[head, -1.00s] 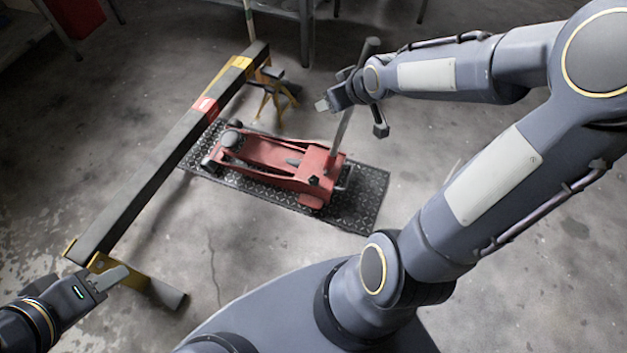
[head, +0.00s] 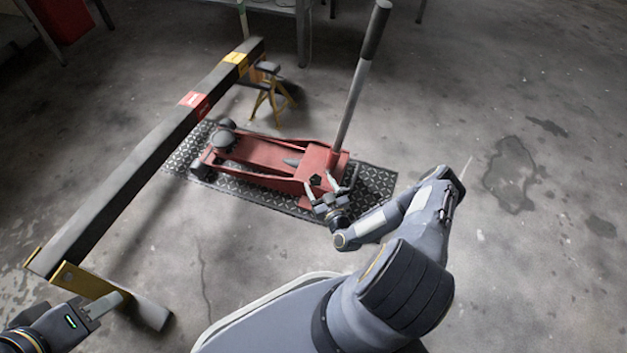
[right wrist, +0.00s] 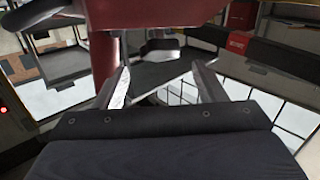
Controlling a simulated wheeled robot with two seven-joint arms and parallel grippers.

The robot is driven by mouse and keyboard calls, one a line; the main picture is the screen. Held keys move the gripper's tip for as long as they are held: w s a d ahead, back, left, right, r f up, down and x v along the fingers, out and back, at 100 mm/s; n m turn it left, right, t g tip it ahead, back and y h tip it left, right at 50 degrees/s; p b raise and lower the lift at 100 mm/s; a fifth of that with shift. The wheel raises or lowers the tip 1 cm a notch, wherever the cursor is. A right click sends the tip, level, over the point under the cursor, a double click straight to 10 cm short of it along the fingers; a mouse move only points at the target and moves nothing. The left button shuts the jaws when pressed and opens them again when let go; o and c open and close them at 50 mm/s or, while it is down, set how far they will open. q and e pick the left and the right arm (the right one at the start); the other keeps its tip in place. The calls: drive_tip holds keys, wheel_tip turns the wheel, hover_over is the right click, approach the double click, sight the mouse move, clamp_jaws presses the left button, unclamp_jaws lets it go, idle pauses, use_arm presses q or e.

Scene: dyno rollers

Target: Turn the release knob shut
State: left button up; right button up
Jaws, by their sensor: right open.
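A red floor jack (head: 270,160) lies on a black tread mat (head: 375,190), its long handle (head: 350,100) leaning up and to the right. The release knob (head: 315,180) is a small black knob on the jack's near right end, close to the handle's foot. My right gripper (head: 331,190) is open just in front of that end, its fingers pointing at the knob. In the right wrist view the spread fingers (right wrist: 163,88) show with red jack parts above; I cannot tell whether they touch the knob. My left gripper (head: 112,304) is at the lower left, away from the jack; its jaw gap is unclear.
A long dark beam (head: 150,155) with yellow end feet runs along the left of the jack. A yellow jack stand (head: 270,92) stands behind the jack. A bench (head: 285,10) is at the back. The floor at right is clear.

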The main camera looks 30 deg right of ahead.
sight(316, 182)
drive_tip(key=shift+s+a+f+m+h, duration=0.3)
drive_tip(key=shift+s+f+m+h, duration=0.3)
drive_tip(key=shift+f, duration=0.3)
drive_tip(key=w+b, duration=0.1)
drive_tip(key=w, duration=0.2)
drive_tip(key=w+d+b, duration=0.1)
drive_tip(key=w+b, duration=0.1)
drive_tip(key=w, duration=0.1)
drive_tip(key=shift+w+d, duration=0.15)
drive_tip(key=shift+w, duration=0.45)
drive_tip(key=shift+c, duration=0.2)
drive_tip(key=c, duration=0.9)
